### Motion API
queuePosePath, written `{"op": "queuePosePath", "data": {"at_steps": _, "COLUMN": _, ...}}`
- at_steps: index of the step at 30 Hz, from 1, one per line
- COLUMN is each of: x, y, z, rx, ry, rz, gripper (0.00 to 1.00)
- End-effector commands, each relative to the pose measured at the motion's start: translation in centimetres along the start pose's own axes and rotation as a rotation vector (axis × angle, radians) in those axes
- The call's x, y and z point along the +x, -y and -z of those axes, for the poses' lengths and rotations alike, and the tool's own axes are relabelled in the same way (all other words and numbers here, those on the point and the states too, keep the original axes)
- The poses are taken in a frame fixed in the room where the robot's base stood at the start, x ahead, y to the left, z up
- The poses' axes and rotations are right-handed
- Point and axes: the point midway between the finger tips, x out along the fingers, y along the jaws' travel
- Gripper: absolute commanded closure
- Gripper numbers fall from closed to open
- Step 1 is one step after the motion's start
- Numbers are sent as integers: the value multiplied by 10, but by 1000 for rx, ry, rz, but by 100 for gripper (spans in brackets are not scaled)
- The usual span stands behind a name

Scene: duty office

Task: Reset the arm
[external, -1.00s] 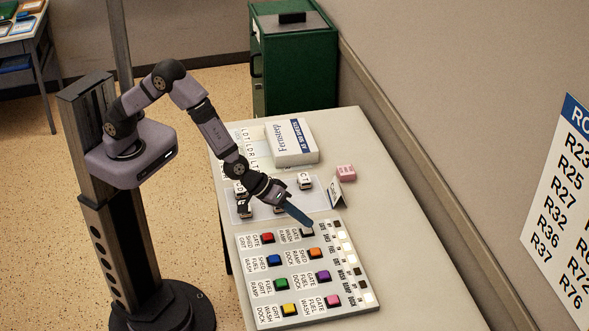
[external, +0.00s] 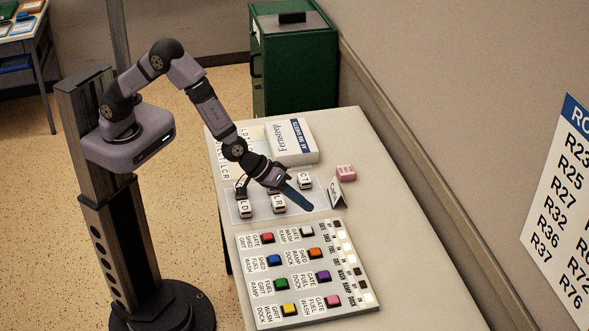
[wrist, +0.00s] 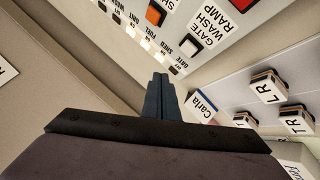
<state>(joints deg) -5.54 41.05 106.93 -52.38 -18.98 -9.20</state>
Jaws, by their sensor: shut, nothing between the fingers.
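My gripper (external: 299,196) is shut and empty. Its blue-grey fingers point down to the right, above the gap between the button panel (external: 262,295) and the tray of lettered blocks (external: 262,209). In the wrist view the closed fingers (wrist: 161,84) stand together in front of the panel's edge (wrist: 216,48). The white button (external: 306,231) by the gate, wash, ramp label is uncovered in the external view. Red, blue, green, yellow, orange, purple and pink buttons sit on the same panel.
A name card (external: 335,194) reading Carla (wrist: 201,106) stands close to the fingers. A pink block (external: 345,173) and a white box (external: 291,142) lie farther back on the table. A green cabinet (external: 294,65) stands behind. The table's right side is clear.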

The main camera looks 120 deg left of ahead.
Motion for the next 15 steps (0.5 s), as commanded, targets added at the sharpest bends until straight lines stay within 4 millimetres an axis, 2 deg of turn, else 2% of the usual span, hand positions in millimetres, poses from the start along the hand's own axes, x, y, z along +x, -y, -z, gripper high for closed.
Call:
{"op": "queuePosePath", "data": {"at_steps": 11, "x": 0, "y": 0, "z": 0, "rx": 0, "ry": 0, "rz": 0, "gripper": 100}}
{"op": "queuePosePath", "data": {"at_steps": 15, "x": -11, "y": -5, "z": -8, "rx": 44, "ry": 42, "rz": -14, "gripper": 100}}
